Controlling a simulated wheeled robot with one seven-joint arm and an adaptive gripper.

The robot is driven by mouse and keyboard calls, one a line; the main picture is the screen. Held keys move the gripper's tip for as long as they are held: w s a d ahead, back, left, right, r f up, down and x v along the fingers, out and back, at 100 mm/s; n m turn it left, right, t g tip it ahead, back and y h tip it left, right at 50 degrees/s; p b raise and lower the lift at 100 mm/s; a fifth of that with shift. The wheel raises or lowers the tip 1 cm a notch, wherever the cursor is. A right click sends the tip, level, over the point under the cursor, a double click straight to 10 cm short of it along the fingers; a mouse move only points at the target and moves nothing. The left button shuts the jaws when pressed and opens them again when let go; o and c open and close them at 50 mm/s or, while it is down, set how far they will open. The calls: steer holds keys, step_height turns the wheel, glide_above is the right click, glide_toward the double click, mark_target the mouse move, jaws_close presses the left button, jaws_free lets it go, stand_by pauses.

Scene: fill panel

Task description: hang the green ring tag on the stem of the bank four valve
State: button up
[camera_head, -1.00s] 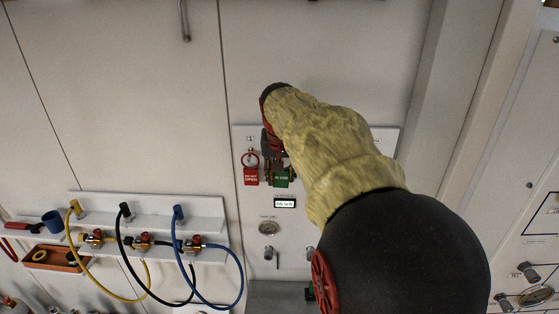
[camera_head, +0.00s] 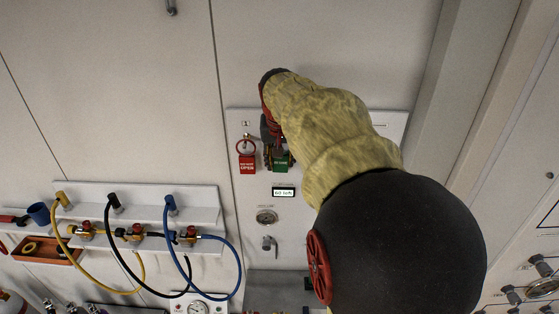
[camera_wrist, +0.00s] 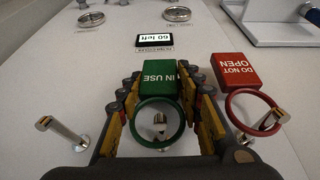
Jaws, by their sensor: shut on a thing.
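My gripper (camera_wrist: 165,88) is shut on the block of the green "IN USE" tag (camera_wrist: 160,82). The tag's green ring (camera_wrist: 160,148) faces the wrist camera, and a metal stem (camera_wrist: 160,122) shows within its outline. I cannot tell whether the ring is around that stem or in front of it. In the head view the green tag (camera_head: 281,161) shows below my gripper (camera_head: 270,135), partly hidden by it. A bare stem (camera_wrist: 62,130) stands to the left in the wrist view. No bank number is readable.
A red "DO NOT OPEN" tag (camera_wrist: 237,72) hangs by its ring on a neighbouring stem (camera_wrist: 268,122), close beside my fingers. A "60 left" display (camera_head: 284,192) and a gauge (camera_head: 266,217) are on the panel. Coloured hoses (camera_head: 172,245) hang at the left.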

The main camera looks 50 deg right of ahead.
steer(key=shift+f, duration=0.2)
steer(key=o, duration=0.9)
steer(key=shift+o, duration=0.2)
steer(key=shift+r, duration=0.1)
